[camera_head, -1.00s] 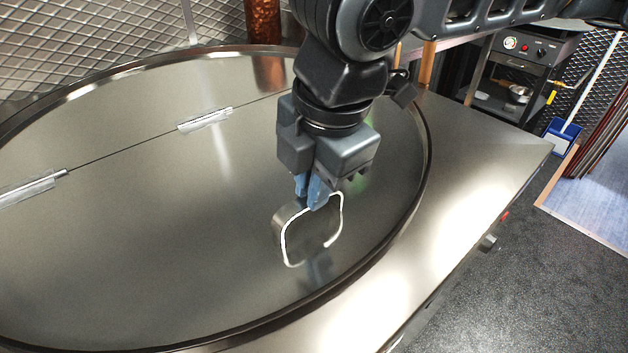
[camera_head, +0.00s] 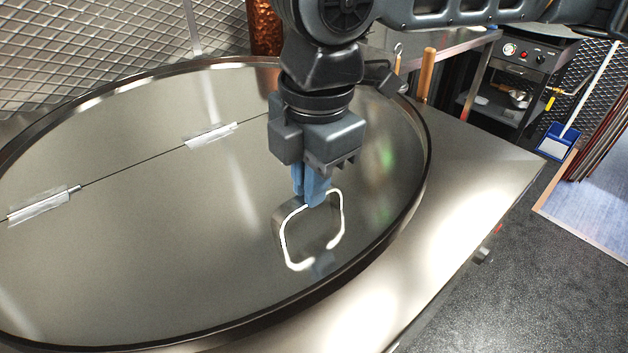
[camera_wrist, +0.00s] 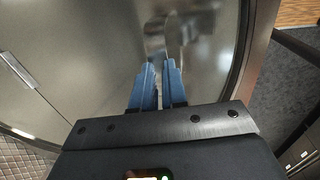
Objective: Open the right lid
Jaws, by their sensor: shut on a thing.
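The lid (camera_head: 170,260) is a large round steel plate with a straight hinge seam across it, lying inside a dark raised rim. It looks flat or nearly flat; I cannot tell whether it is slightly raised. A squarish metal loop handle (camera_head: 286,243) stands on the lid near the right rim. My gripper (camera_head: 312,200) has blue fingers shut on the top bar of the handle. In the wrist view my gripper (camera_wrist: 158,68) shows its blue fingers close together, with the handle (camera_wrist: 174,38) blurred at their tips.
Two hinges (camera_head: 211,134) (camera_head: 43,204) sit on the seam. The steel counter (camera_head: 480,180) surrounds the rim. A copper vessel (camera_head: 264,28) and wooden handles (camera_head: 427,75) stand behind. Dark floor (camera_head: 520,270) is free at right, with a blue dustpan (camera_head: 557,141) beyond.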

